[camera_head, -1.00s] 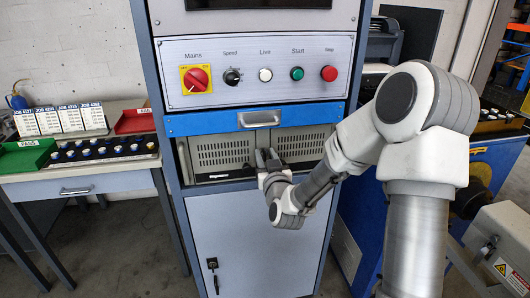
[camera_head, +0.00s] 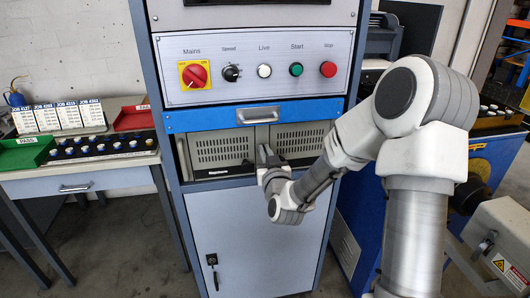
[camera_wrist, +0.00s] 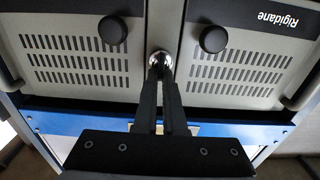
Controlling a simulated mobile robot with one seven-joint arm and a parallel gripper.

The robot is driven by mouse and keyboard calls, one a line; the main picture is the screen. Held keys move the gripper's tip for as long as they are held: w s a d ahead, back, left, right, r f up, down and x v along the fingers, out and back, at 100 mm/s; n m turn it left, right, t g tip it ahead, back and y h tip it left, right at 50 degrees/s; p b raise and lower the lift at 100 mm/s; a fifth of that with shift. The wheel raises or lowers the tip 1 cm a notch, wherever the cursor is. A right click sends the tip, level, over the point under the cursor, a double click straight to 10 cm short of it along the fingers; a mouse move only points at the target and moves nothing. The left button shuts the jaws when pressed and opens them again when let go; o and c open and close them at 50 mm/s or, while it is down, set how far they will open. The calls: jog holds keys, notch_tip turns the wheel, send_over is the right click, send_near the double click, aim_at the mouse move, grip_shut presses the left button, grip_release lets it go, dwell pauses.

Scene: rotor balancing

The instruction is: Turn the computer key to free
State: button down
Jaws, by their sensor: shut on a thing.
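The computer (camera_head: 223,150) is a beige unit with slotted vents, set in the cabinet below the blue drawer. In the wrist view its front (camera_wrist: 75,60) appears upside down, with a shiny round metal key lock (camera_wrist: 160,60) between the two vent panels. My gripper (camera_wrist: 160,72) is shut at this lock, on the key. The fingertips hide most of the key, so its exact angle cannot be read. In the head view my gripper (camera_head: 265,155) reaches the middle of the computer's front and hides the lock.
Two black round knobs (camera_wrist: 112,30) (camera_wrist: 213,39) flank the lock closely. The blue drawer with its handle (camera_head: 257,118) juts out just above the computer. A control panel (camera_head: 200,50) with a red mains switch is higher up; a cabinet door (camera_head: 245,230) is below.

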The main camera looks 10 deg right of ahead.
jog(key=shift+m, duration=0.3)
jog(key=shift+d+f+m+b, duration=0.2)
jog(key=shift+m+b, duration=1)
jog(key=shift+m, duration=1.65)
jog(key=shift+d+f+m+b, duration=0.2)
jog(key=shift+m+b, duration=0.95)
jog(key=shift+m, duration=1.75)
jog(key=shift+d+f+m+b, duration=0.2)
jog(key=shift+m+b, duration=1)
jog(key=shift+m, duration=1.65)
jog(key=c, duration=1)
grip_release()
jog(key=shift+s+f, duration=0.1)
